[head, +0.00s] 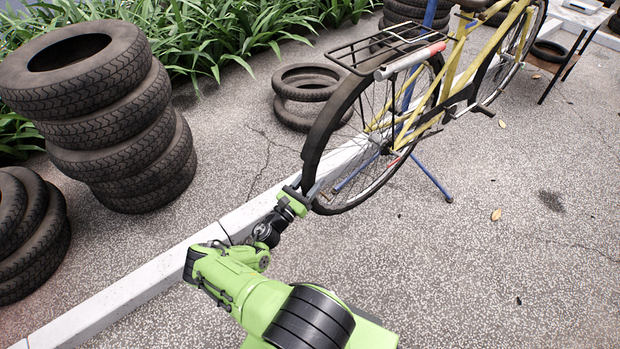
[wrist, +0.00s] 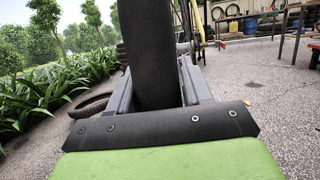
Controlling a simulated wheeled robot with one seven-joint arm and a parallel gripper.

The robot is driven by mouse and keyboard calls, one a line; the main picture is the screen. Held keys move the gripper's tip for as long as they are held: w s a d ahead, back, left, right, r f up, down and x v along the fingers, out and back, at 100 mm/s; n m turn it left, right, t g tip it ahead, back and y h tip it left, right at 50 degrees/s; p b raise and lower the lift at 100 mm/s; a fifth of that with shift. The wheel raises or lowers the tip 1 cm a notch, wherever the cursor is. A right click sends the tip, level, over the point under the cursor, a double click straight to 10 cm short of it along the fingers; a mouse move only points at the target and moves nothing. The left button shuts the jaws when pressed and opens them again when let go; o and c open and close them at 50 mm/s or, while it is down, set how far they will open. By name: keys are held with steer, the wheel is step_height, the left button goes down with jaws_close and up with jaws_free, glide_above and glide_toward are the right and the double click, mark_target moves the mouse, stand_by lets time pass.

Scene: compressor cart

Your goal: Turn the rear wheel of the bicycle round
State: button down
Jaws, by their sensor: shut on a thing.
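The yellow bicycle (head: 441,88) stands on a blue stand (head: 431,176) with its rear end toward me. Its rear wheel (head: 381,182) has a dark tyre and thin spokes, with a black fender over its back and a rack above. My gripper (head: 305,194) is at the low back edge of the wheel. In the wrist view the two grey fingers of my gripper (wrist: 160,88) are on either side of a dark curved band (wrist: 148,50) and shut on it. I cannot tell whether this band is the tyre or the fender end.
A tall stack of tyres (head: 109,120) stands at the left, with more tyres (head: 26,235) below it. Two tyres (head: 306,92) lie behind the wheel. A white kerb (head: 140,284) runs diagonally under the bicycle. The paving at the right is mostly clear.

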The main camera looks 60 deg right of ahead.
steer(key=c, duration=0.6)
jaws_free()
steer(key=shift+a, duration=0.1)
steer(key=v, duration=1.5)
steer(key=shift+w+a, duration=0.15)
steer(key=shift+a, duration=0.2)
